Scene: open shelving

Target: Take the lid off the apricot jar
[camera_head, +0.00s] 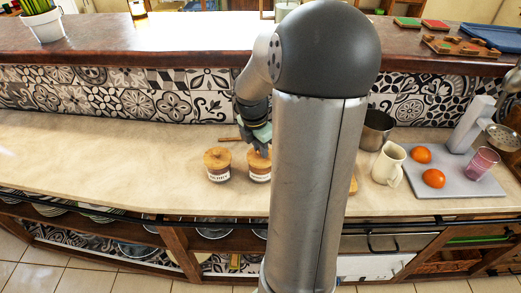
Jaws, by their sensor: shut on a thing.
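Two glass jars with wooden lids and white labels stand side by side on the pale counter. The left jar (219,173) has its round lid (217,157) on. The right jar (259,174) has its lid (256,158) at its top, and my gripper (262,146) is right above it, shut on this lid. The labels are too small to read surely, so I cannot tell by text which jar is apricot. My arm hides the area just right of the right jar, and the fingertips are partly hidden.
A white pitcher (389,163), a metal pot (376,130) and a grey board (462,184) with oranges (433,178) and a pink glass (482,163) stand to the right. A raised brown ledge (130,48) runs behind. The counter left of the jars is clear.

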